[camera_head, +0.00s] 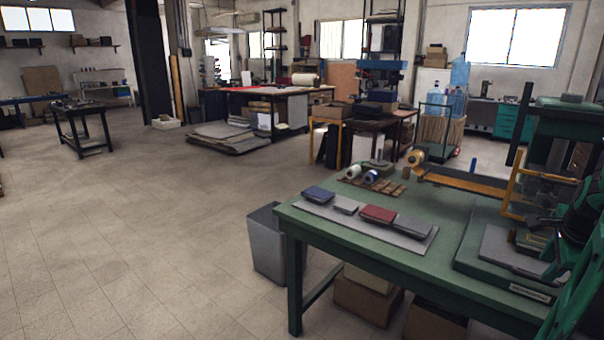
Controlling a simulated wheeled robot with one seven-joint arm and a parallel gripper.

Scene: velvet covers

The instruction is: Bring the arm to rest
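My gripper is not in view, so its opening and anything in it cannot be seen. Green and dark parts at the right edge may belong to my arm, but I cannot tell them from the equipment there. Several flat covers lie in a row on a pale grey mat (330,216) on the green table (465,217). They are a blue cover (318,193), a small grey cover (345,204), a dark red cover (378,214) and a larger grey cover (412,226).
A green machine with a grey plate (515,255) stands at the table's right. Tape rolls (371,177) sit on a wooden rack at the back. A grey bin (266,245) stands by the table's left end; boxes (366,296) lie underneath. The floor at left is open.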

